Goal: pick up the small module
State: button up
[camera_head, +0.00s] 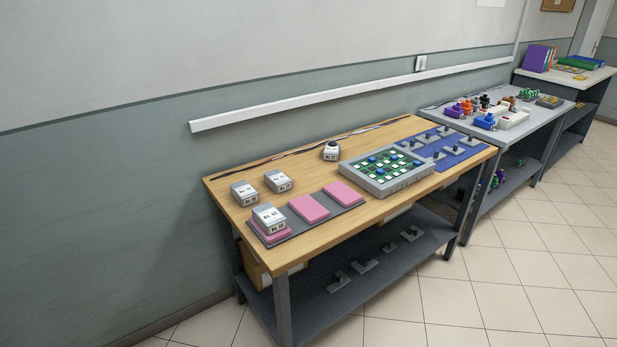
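Several grey-and-white box modules are on the wooden table in the head view. One module (244,193) and another module (278,181) stand side by side at the left. A third module (269,218) sits on the leftmost pink pad of a dark mat. I cannot tell for certain which one is the small module. My gripper is not in view.
The wooden table (374,209) also bears two bare pink pads (309,208), a grey tray (348,184) with green boards, and a blue mat (459,158) with grey parts. Its lower shelf (401,262) holds grey brackets. Further tables stand right; tiled floor (480,290) in front is clear.

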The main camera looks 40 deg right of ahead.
aim_at(279, 183)
jog(key=z, duration=0.85)
jog(key=k, duration=0.95)
jog(key=i, duration=0.9)
